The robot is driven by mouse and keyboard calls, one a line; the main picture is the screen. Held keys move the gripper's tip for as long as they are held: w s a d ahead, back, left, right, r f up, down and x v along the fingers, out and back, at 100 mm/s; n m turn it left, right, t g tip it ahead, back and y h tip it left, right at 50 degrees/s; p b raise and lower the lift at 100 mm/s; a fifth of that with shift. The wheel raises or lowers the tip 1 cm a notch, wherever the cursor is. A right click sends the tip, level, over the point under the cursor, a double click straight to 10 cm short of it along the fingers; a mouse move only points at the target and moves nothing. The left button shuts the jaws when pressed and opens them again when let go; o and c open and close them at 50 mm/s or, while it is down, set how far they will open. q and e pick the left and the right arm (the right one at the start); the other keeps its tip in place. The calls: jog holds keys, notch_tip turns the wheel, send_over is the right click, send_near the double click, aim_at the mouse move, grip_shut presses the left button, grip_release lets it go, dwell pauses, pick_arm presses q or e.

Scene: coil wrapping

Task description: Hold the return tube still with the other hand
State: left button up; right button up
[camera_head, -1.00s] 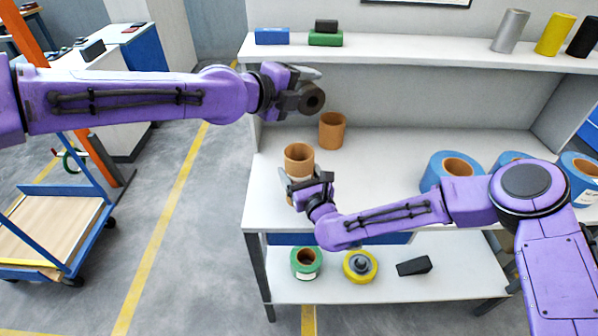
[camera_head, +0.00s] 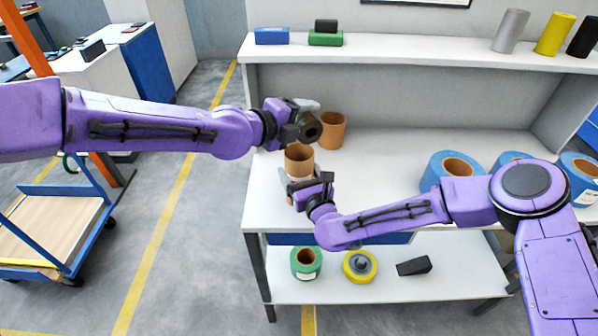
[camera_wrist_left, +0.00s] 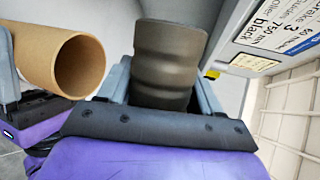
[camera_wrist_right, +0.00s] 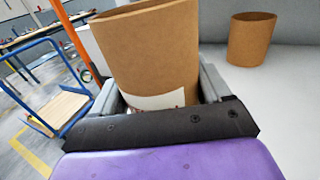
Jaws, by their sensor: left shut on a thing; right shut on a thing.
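A brown cardboard tube (camera_head: 299,158) stands upright near the left end of the workbench. My right gripper (camera_head: 306,185) is shut on it low down; the right wrist view shows the tube (camera_wrist_right: 150,55) between the fingers, with a white label near its bottom. My left gripper (camera_head: 300,122) is shut on a dark hollow cylinder (camera_wrist_left: 170,65), held in the air just above and behind the tube, apart from it as far as I can see. A second cardboard tube (camera_head: 334,130) stands behind on the bench, also seen in the right wrist view (camera_wrist_right: 250,40). I cannot tell which tube is the return tube.
Blue rolls (camera_head: 436,177) with brown cores stand to the right on the bench (camera_head: 390,150). The upper shelf (camera_head: 420,48) holds small boxes and several cylinders. A green roll (camera_head: 306,262) and a yellow roll (camera_head: 360,265) lie on the lower shelf. The bench middle is clear.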

pick_arm(q)
jog(key=shift+f, duration=2.35)
jog(key=o, duration=1.2)
jog(key=shift+o, duration=0.2)
jog(key=shift+f, duration=0.15)
jog(key=shift+s+a+f, duration=0.1)
jog(key=shift+f, duration=0.1)
jog(key=v, duration=1.2)
jog(key=shift+r, duration=0.4)
